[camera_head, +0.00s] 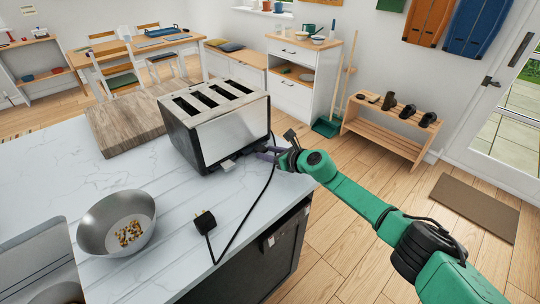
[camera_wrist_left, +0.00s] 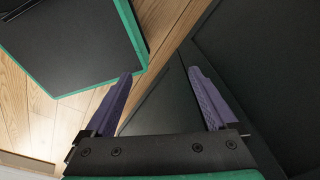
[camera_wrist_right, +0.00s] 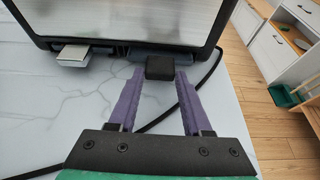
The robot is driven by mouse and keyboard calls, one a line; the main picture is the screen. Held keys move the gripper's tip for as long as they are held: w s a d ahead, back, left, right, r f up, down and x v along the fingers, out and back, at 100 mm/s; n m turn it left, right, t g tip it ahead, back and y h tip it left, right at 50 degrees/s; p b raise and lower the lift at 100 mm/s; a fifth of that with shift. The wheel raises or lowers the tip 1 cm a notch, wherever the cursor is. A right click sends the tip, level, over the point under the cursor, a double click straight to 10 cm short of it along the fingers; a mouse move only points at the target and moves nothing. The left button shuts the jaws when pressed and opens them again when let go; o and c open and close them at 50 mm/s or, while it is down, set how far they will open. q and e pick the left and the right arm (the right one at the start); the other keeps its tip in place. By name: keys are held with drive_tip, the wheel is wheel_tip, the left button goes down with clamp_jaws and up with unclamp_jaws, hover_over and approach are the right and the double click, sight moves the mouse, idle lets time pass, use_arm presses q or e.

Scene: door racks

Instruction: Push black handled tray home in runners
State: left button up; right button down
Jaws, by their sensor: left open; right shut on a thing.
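A steel and black toaster (camera_head: 215,122) stands on the white marble counter, with several slots on top. In the right wrist view its lower front edge (camera_wrist_right: 120,42) shows a silver lever on the left. To the right, a black handle (camera_wrist_right: 160,68) sticks out low from the toaster, at the front of a dark tray that is mostly hidden inside it. My right gripper (camera_wrist_right: 160,76) is shut on this handle, its purple fingertips at the handle's two sides. My right gripper also shows in the head view (camera_head: 264,152). My left gripper (camera_wrist_left: 160,74) is open and empty, low beside dark panels.
A black cord with a plug (camera_head: 205,222) lies on the counter in front of the toaster. A metal bowl (camera_head: 117,223) with small bits in it stands at front left. A wooden board (camera_head: 125,125) lies left of the toaster. The counter's right edge is close to my right gripper.

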drive_tip(key=shift+w+a+b, duration=0.45)
drive_tip(key=shift+w+b, duration=0.15)
drive_tip(key=shift+c, duration=1.3)
unclamp_jaws()
drive_tip(key=shift+s+d+r+p, duration=0.3)
drive_tip(key=shift+r+p, duration=0.05)
drive_tip(key=p+v, duration=0.2)
drive_tip(key=v, duration=0.3)
drive_tip(key=shift+s+d+r, duration=0.1)
drive_tip(key=shift+s+d, duration=0.1)
drive_tip(key=v, duration=0.8)
drive_tip(key=shift+s, duration=0.1)
